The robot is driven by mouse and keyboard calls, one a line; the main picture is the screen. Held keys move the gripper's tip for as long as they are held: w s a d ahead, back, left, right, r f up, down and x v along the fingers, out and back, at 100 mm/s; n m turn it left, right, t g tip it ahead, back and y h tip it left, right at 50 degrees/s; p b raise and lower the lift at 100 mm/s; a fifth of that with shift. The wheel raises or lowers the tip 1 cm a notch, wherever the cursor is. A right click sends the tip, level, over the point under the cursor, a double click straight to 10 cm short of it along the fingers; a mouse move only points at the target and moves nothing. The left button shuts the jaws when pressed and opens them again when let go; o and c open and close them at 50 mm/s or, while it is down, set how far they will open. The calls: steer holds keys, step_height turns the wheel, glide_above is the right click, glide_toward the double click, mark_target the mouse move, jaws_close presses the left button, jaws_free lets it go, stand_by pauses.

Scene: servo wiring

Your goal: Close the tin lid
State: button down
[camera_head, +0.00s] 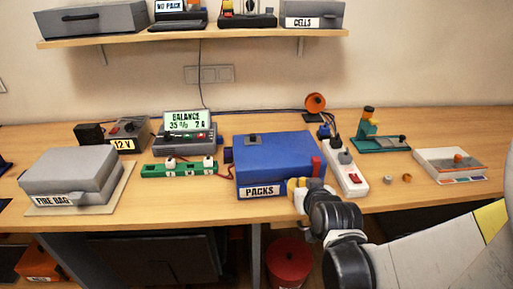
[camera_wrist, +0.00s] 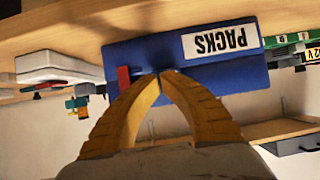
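The tin is a blue box (camera_head: 275,155) with a white PACKS label on its front, standing near the front edge of the bench. Its blue top looks flat and down; whether the lid is fully seated I cannot tell. A red tab (camera_head: 316,166) stands at its right front. My gripper (camera_head: 298,183) is at the tin's front right, just right of the label. In the wrist view the blue tin (camera_wrist: 180,80) appears upside down, and my yellow fingers (camera_wrist: 160,73) meet at their tips in front of it, beside the red tab (camera_wrist: 124,80). I see nothing between them.
A grey FIRE BAG box (camera_head: 70,175) stands at left. A green strip (camera_head: 180,168) and the BALANCE charger (camera_head: 188,135) are left of the tin. A white power strip (camera_head: 345,170) stands close at right, with a white tray (camera_head: 450,165) further right.

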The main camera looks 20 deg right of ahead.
steer(key=shift+f, duration=0.5)
steer(key=shift+r, duration=0.1)
